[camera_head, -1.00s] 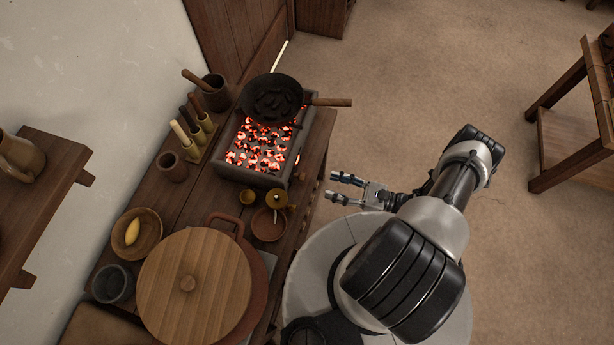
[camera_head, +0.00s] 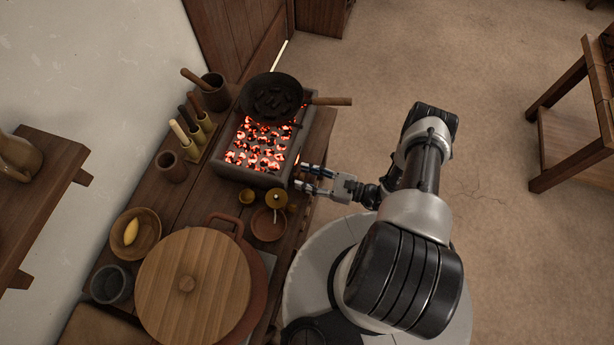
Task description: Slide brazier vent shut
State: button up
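The brazier (camera_head: 236,171) is a grey box of glowing red coals on the wooden counter, with a dark pan (camera_head: 271,97) over its far end. My gripper (camera_head: 301,178) is at the brazier's right side, near its front right corner and the counter's edge. Its two fingers are apart, with a gap between them, and point left toward the brazier's side. I see nothing held between them. The vent cannot be made out; the brazier's right side is mostly turned away from this view. I cannot tell whether the fingertips touch anything.
The pan's handle (camera_head: 330,101) sticks out to the right past the counter edge. Small brass pieces (camera_head: 276,198) and a shallow clay dish (camera_head: 268,225) stand just in front of the brazier. A large wooden lid (camera_head: 194,285) is nearer.

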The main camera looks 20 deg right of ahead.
grip_shut()
dwell(0.4)
